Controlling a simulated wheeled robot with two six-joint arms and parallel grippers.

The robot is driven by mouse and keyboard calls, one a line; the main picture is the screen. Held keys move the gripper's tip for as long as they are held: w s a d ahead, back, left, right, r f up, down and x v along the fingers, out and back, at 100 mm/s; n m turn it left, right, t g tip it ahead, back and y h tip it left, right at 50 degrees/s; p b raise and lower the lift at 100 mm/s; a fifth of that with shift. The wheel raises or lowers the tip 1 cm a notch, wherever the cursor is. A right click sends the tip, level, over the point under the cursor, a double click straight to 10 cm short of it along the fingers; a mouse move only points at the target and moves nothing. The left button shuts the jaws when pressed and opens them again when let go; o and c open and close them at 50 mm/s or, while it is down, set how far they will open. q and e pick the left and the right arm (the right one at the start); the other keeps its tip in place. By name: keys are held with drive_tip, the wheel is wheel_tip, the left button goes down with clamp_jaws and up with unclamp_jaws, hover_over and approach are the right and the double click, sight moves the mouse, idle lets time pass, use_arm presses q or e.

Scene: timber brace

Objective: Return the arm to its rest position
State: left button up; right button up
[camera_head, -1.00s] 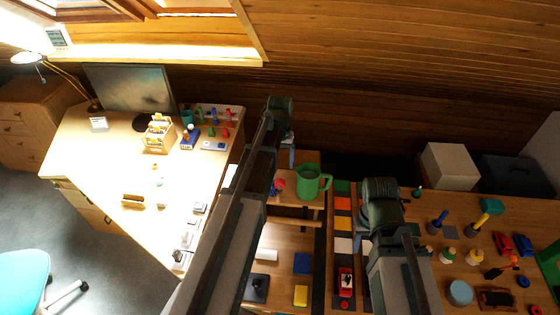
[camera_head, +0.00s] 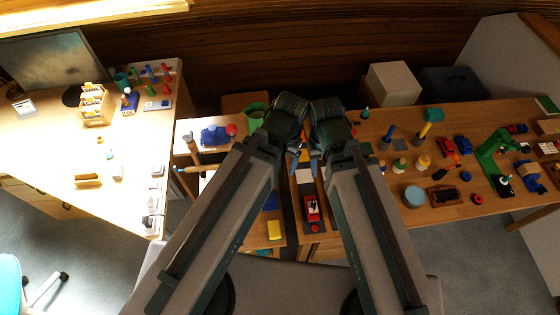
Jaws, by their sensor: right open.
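Both my arms reach forward from the bottom of the head view, and their wrists come close together over the bench. My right gripper (camera_head: 315,162) is open, with its small blue fingers showing below the dark wrist, and I see nothing held in it. My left gripper (camera_head: 293,150) is mostly hidden by its own wrist, so its jaws cannot be read. Below the grippers a red toy car (camera_head: 312,208) sits on a dark strip. A green mug (camera_head: 254,115) is partly hidden behind my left wrist.
The right bench (camera_head: 380,200) carries several bottles, toy cars, a blue round tub (camera_head: 415,196) and a green machine-like object (camera_head: 495,155). A white box (camera_head: 392,84) stands behind. A yellow block (camera_head: 274,230) lies left of the strip. A desk (camera_head: 60,150) stands at left.

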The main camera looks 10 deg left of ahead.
idle(0.3)
wheel_tip(320, 180, down, 19)
drive_tip(key=b, duration=1.9)
